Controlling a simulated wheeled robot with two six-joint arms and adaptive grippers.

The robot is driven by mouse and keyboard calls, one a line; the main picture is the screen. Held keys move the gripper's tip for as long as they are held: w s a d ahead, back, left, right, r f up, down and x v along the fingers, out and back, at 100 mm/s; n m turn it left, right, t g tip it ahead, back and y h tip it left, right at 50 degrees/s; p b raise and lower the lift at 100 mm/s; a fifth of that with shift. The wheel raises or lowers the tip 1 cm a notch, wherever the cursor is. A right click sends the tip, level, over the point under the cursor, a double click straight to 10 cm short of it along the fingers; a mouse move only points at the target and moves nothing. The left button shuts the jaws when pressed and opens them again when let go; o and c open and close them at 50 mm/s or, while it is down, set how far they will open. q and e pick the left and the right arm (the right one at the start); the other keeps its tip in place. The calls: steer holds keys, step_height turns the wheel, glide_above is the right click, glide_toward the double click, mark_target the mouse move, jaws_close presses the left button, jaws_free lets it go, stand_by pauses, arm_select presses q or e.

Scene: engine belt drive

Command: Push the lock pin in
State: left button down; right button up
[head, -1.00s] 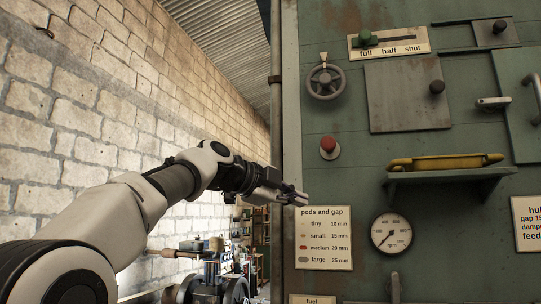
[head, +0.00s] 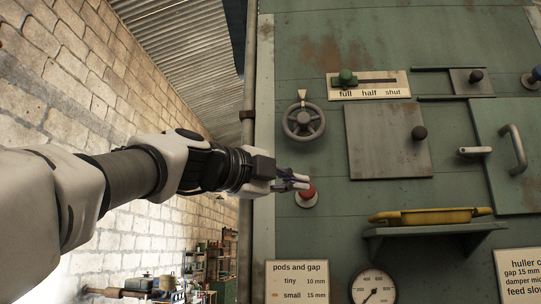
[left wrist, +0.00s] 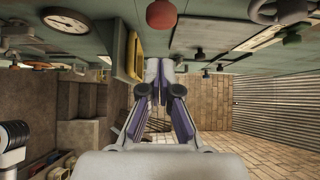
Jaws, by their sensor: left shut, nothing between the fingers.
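A red round knob (head: 306,192) on a pale round base sticks out of the green panel, below the handwheel. It also shows at the top of the left wrist view (left wrist: 161,14). I cannot tell for sure whether it is the lock pin. My left gripper (head: 304,183) is shut and empty, its tips overlapping the knob's upper left part in the head view. In the left wrist view the closed fingertips (left wrist: 160,66) appear apart from the knob; contact cannot be made out. My right gripper is not in view.
Above are a grey handwheel (head: 303,121) and a green slider knob (head: 347,77). A grey plate (head: 385,142) with a black knob is to the right. A yellow object (head: 432,215) lies on a shelf (head: 440,231) jutting out lower right. A blue knob (head: 537,74) is at the right edge.

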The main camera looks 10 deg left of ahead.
mark_target(314, 189)
arm_select(q)
steer(key=w+p, duration=0.1)
steer(key=w, duration=0.1)
steer(key=w+p, duration=0.1)
steer(key=w, duration=0.1)
steer(key=shift+w+d+p, duration=0.1)
steer(key=shift+d+p, duration=0.25)
steer(key=shift+w+a, duration=0.1)
steer(key=shift+a, duration=0.1)
steer(key=shift+d, duration=0.25)
steer(key=w+p, duration=0.1)
steer(key=w, duration=0.2)
steer(key=shift+w+r, duration=0.1)
steer(key=shift+w, duration=0.05)
steer(key=shift+w+a, duration=0.15)
steer(key=shift+a, duration=0.05)
steer(key=shift+s, duration=0.2)
steer(key=shift+w, duration=0.15)
